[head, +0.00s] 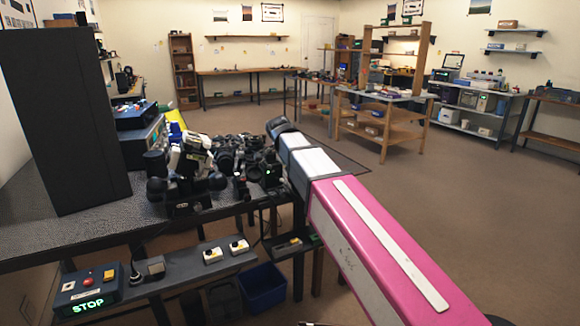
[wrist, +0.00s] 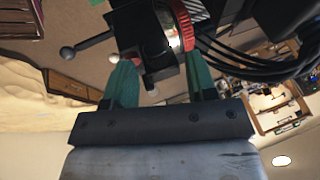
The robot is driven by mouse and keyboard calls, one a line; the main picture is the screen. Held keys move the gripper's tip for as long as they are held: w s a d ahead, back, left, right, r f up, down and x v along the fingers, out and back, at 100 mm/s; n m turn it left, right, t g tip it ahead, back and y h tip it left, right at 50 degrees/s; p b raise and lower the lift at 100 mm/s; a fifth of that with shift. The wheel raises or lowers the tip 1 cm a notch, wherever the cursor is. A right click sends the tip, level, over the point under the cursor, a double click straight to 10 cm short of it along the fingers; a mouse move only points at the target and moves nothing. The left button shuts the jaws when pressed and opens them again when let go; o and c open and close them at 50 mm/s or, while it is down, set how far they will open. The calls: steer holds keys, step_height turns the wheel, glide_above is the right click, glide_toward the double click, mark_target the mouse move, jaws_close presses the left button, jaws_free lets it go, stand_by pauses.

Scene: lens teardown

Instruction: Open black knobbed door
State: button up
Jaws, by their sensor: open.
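In the wrist view, my gripper (wrist: 160,62) is open, with its two green fingers spread apart. A black part (wrist: 142,38) with small ball-ended knobs (wrist: 68,52) shows at and beyond the fingertips. It appears to lie between them, but I cannot tell whether either finger touches it. A red ring (wrist: 181,22) is beside it. I cannot tell whether this black part is the knobbed door. In the head view, a cluster of black equipment (head: 225,155) stands on the bench near my arm's far end. My gripper cannot be made out there.
A tall black cabinet (head: 60,120) stands on the dark bench (head: 60,235) at left. A box with a lit STOP sign (head: 88,292) sits on the lower shelf. A blue bin (head: 262,287) is on the floor. Open floor (head: 450,190) lies to the right.

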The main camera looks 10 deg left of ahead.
steer(key=v, duration=0.9)
steer(key=shift+s+r, duration=0.2)
steer(key=shift+r, duration=0.1)
steer(key=shift+s+a, duration=0.1)
